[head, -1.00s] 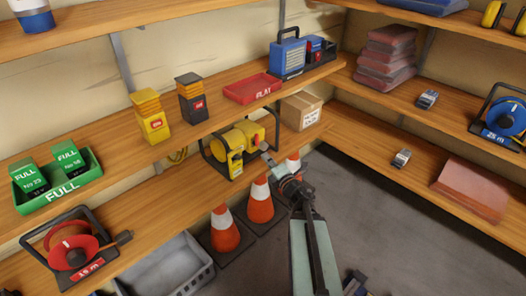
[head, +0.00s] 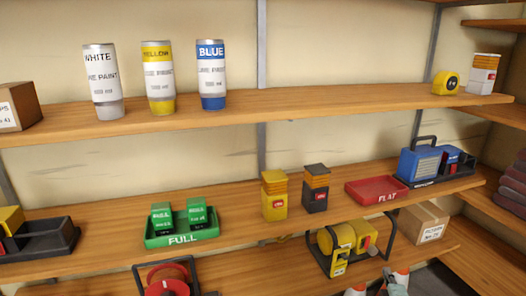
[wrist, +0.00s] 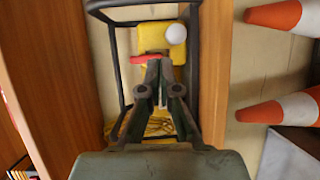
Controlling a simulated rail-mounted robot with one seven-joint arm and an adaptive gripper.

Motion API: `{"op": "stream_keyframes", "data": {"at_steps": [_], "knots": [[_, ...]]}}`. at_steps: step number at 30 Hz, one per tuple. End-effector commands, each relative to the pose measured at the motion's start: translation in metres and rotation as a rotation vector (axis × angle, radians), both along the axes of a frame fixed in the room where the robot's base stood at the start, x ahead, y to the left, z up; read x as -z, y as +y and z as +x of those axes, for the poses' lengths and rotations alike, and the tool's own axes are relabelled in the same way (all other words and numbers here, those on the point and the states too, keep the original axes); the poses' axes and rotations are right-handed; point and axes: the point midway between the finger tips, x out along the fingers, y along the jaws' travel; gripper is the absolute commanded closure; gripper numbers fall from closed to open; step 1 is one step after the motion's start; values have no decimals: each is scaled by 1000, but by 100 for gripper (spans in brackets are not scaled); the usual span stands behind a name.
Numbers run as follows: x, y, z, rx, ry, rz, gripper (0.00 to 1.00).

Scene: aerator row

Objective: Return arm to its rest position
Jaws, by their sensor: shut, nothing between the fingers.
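My gripper (wrist: 160,80) shows in the wrist view with its two fingers shut together and nothing between them. My arm is nearly all out of the head view.
Orange and white cones (wrist: 275,110) stand right of the shelf in the wrist view. The middle shelf holds a green FULL tray (head: 182,238), a red FLAT tray (head: 375,192) and a blue charger (head: 420,163). Paint cans (head: 158,78) stand above. A cardboard box (head: 425,220) sits right of the reel.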

Motion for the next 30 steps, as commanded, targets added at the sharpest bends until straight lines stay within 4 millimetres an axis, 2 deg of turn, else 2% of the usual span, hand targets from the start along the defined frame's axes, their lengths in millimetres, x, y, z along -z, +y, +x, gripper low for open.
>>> {"op": "stream_keyframes", "data": {"at_steps": [3, 5, 8, 11, 15, 17, 21, 25, 30], "knots": [[32, -36, -18, 209, 72, 201, 100], [58, -46, -30, 319, 117, 319, 100], [107, -48, -55, 494, 204, 512, 100], [160, -32, -84, 665, 311, 696, 100], [229, 15, -134, 899, 491, 915, 100], [254, 40, -156, 991, 573, 986, 100], [299, 106, -213, 1196, 782, 1104, 100], [324, 168, -268, 1367, 986, 1149, 100], [339, 237, -335, 1524, 1236, 1119, 100]]}}
